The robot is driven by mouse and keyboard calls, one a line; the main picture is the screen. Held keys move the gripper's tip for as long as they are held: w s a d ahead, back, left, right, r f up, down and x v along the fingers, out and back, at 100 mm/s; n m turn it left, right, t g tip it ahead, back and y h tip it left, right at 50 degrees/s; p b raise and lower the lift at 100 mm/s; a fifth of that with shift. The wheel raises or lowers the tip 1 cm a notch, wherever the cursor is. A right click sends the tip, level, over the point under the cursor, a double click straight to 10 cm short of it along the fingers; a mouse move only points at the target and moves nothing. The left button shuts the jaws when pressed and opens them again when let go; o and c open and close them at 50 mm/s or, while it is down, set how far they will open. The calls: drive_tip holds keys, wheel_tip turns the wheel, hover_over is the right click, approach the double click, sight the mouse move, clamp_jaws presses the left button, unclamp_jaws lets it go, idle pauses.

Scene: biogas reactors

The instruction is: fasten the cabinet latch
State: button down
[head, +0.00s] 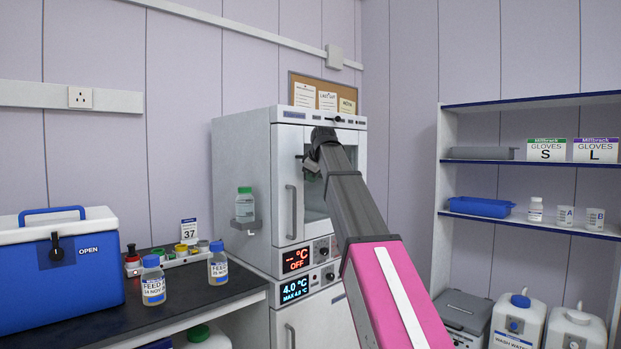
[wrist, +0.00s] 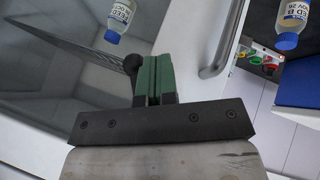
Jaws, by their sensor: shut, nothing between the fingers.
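The white cabinet (head: 243,165) stands in the corner, with a glazed door and a grey bar handle (head: 292,211). The door looks closed, though I cannot be sure. A small dark fitting (head: 338,119) sits on its top front strip; I cannot tell whether it is the latch. My gripper (head: 313,163) is at the upper part of the door, partly hidden by my arm. In the wrist view my green fingers (wrist: 153,78) are shut and empty. A dark bar ending in a round knob (wrist: 132,63) lies beside them, possibly the latch lever; contact is unclear. The handle (wrist: 222,45) is to their right.
A bench (head: 140,318) at left holds a blue cool box (head: 75,280), feed bottles (head: 153,280) and coloured-cap jars. A bottle (head: 245,204) sits in a holder on the cabinet's side. Shelves (head: 535,163) and white containers (head: 515,322) stand at right.

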drive_tip(key=shift+w+d, duration=0.1)
drive_tip(key=shift+w, duration=0.1)
idle(0.4)
drive_tip(key=w+d+r+n+t+h, duration=0.3)
drive_tip(key=d+r+n+t+h, duration=0.1)
drive_tip(key=t, duration=0.5)
drive_tip(key=shift+r+n+t+h, duration=0.3)
drive_tip(key=shift+r+n+h, duration=0.4)
drive_tip(key=shift+h, duration=0.7)
drive_tip(key=shift+w+r, duration=0.1)
drive_tip(key=shift+w, duration=0.05)
